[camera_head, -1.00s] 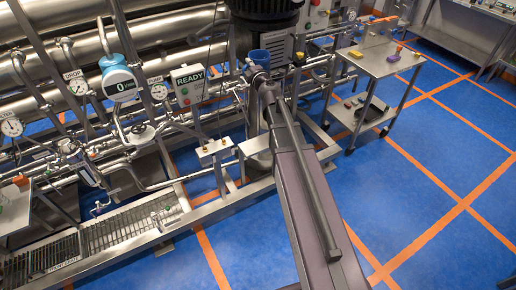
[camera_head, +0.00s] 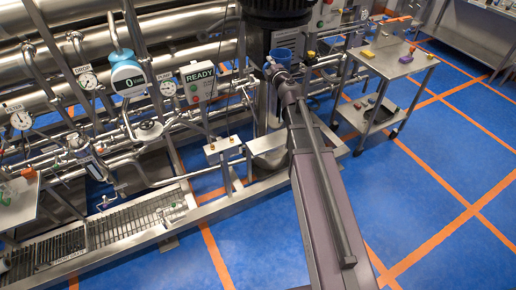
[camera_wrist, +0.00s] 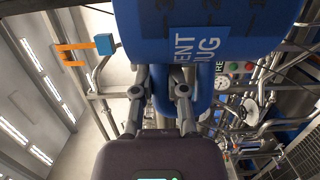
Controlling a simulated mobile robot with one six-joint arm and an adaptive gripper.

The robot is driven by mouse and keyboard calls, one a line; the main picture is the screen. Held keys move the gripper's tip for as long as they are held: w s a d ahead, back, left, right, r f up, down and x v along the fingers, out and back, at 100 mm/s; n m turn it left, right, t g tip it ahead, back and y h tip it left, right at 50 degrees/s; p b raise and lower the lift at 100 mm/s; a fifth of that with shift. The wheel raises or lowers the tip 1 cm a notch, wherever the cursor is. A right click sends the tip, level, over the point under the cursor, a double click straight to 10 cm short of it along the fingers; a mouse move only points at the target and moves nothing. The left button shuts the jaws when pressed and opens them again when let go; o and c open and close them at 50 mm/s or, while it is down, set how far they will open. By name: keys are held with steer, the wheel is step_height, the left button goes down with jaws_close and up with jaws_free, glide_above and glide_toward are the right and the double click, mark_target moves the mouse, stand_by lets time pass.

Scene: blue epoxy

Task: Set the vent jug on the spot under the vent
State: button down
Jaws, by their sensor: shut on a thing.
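The vent jug is a blue vessel (camera_head: 282,55). In the wrist view the jug (camera_wrist: 205,18) fills the top middle, close up, with its name label readable and turned sideways. My gripper (camera_wrist: 160,82) has its two fingers closed about the jug's blue handle. In the head view my gripper (camera_head: 275,71) is at the far end of my arm, beside the jug, its fingers too small to make out. The jug is held up in front of the dark motor housing. I cannot pick out the vent or the spot under it.
A slatted drain grate (camera_head: 128,226) runs along the skid's front left. A READY box (camera_head: 197,82) and a round display reading 0 (camera_head: 128,78) stand among pipes and gauges. A steel cart (camera_head: 385,66) with small items stands right. Blue floor (camera_head: 420,190) is open at right.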

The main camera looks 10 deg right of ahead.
steer(key=a+f+b, duration=0.4)
steer(key=f+b, duration=1.3)
steer(key=a+f+b, duration=0.4)
steer(key=f+b, duration=1.4)
steer(key=a+f+y+b, duration=0.1)
steer(key=a+f+b, duration=0.4)
steer(key=f+b, duration=1.2)
steer(key=shift+f+n, duration=0.35)
steer(key=shift+n, duration=0.05)
steer(key=w+d+b, duration=0.1)
steer(key=w+d, duration=0.2)
steer(key=w, duration=0.4)
steer(key=w+d+f, duration=0.1)
steer(key=w+d, duration=0.2)
steer(key=w, duration=0.4)
steer(key=shift+w+d+f+b, duration=0.2)
steer(key=shift+d+b, duration=0.15)
steer(key=shift+b, duration=0.05)
steer(key=shift+f+b, duration=1.75)
steer(key=shift+f, duration=0.05)
